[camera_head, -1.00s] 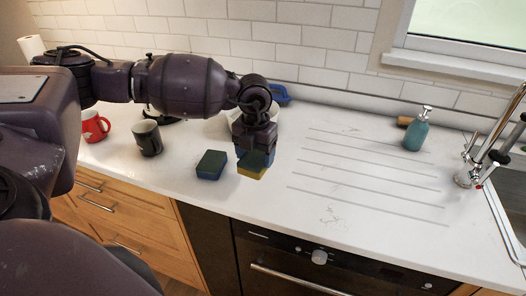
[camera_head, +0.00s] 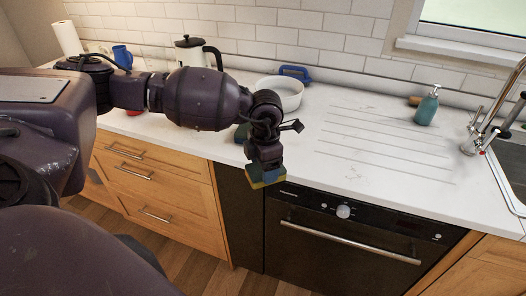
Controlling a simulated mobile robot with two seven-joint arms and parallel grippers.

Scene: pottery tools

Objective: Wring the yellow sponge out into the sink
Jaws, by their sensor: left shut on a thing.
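My left gripper (camera_head: 266,172) is shut on the yellow sponge (camera_head: 268,182), which has a dark green top. It holds the sponge in front of the counter's front edge, over the gap between the drawers and the oven. The sink (camera_head: 508,172) is at the far right, only partly in view, with a chrome faucet (camera_head: 482,125) beside it. A second sponge (camera_head: 241,133), dark green on top, lies on the counter, mostly hidden behind my left arm. My right gripper is not in view.
A white bowl (camera_head: 288,93), a blue-handled item (camera_head: 296,73), a kettle-like pot (camera_head: 190,52) and a blue mug (camera_head: 122,57) stand at the back. A teal soap bottle (camera_head: 427,108) is near the sink. The grooved counter (camera_head: 385,150) between is clear.

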